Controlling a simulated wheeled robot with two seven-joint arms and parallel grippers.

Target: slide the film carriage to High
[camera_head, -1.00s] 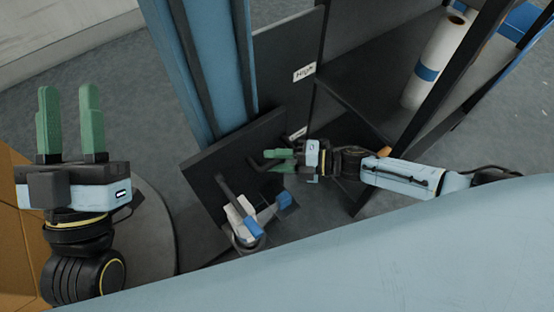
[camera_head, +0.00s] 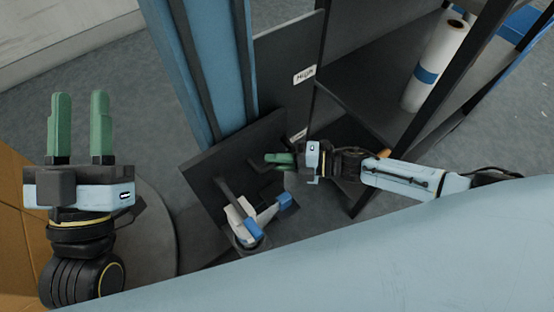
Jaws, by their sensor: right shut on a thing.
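The film carriage (camera_head: 208,172) is a dark plate with a dark bar handle, low on the blue mast (camera_head: 212,65). A white label reading "High" (camera_head: 304,75) is on the dark panel behind, well above the carriage. A second small label (camera_head: 298,135) sits lower, near the carriage's edge; its text is unreadable. My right gripper (camera_head: 279,159), with green fingers, comes in from the right and is shut on the carriage's handle (camera_head: 256,166), which its fingers partly hide. My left gripper (camera_head: 80,128) is open and empty, fingers up, at the far left, away from the carriage.
A white and blue fitting (camera_head: 246,220) with a dark bar is at the carriage's front. A dark shelf rack stands at the right, holding a white roll with a blue band (camera_head: 436,62). An orange-brown surface (camera_head: 15,215) is at the left edge. Grey floor lies open behind my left gripper.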

